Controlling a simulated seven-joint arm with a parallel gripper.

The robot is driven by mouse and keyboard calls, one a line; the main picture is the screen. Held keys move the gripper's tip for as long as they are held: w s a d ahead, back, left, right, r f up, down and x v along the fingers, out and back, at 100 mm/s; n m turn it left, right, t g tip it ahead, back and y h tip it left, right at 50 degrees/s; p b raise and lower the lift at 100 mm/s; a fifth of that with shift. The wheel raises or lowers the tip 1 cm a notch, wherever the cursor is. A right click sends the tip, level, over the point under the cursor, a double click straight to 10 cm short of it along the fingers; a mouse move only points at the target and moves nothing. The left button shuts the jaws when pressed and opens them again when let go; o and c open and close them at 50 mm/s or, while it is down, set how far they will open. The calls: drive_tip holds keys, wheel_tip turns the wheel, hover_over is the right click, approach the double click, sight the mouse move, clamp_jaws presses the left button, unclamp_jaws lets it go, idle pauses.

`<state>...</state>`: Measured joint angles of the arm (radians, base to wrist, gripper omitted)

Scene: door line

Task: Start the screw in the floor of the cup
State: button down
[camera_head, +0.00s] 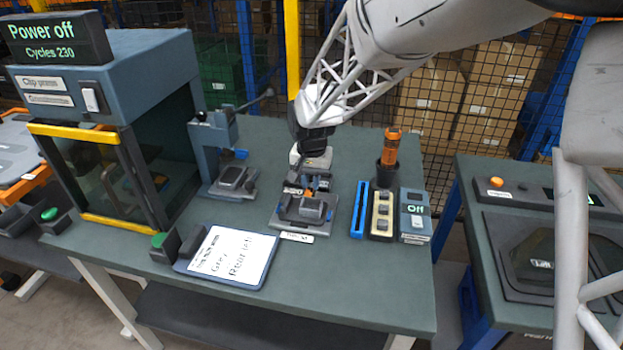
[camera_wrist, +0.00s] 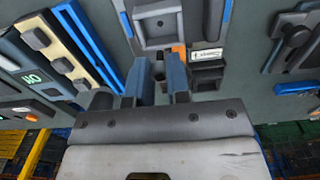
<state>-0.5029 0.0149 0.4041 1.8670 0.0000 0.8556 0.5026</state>
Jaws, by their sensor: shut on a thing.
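My gripper (camera_head: 311,184) points down over a grey fixture (camera_head: 285,222) at the middle of the bench. Its two blue fingers (camera_wrist: 161,80) show in the wrist view, close together with a narrow gap. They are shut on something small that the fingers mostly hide. A small orange patch (camera_wrist: 179,48) shows just beyond the fingertips; I cannot tell whether it is held. The fixture also shows in the wrist view, with a square, raised-wall pocket (camera_wrist: 140,38). I cannot make out the screw, or tell which part is the cup.
An orange-handled tool (camera_head: 391,147) stands in a dark holder right of the fixture. Nearby are a blue rail (camera_head: 358,210), a beige button strip (camera_head: 382,215) and a box reading "Off" (camera_head: 415,216). A clip press (camera_head: 120,120), a small hand press (camera_head: 225,160) and a clipboard (camera_head: 228,258) lie left.

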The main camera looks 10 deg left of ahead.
sight(311, 199)
drive_tip(key=shift+f, duration=2.65)
drive_tip(key=shift+f, duration=0.6)
idle(0.5)
drive_tip(key=c, duration=1)
unclamp_jaws()
drive_tip(key=c, duration=0.4)
drive_tip(key=shift+r, duration=0.25)
drive_tip(key=shift+r, duration=0.35)
drive_tip(key=shift+r, duration=1.05)
drive_tip(key=shift+r, duration=1.05)
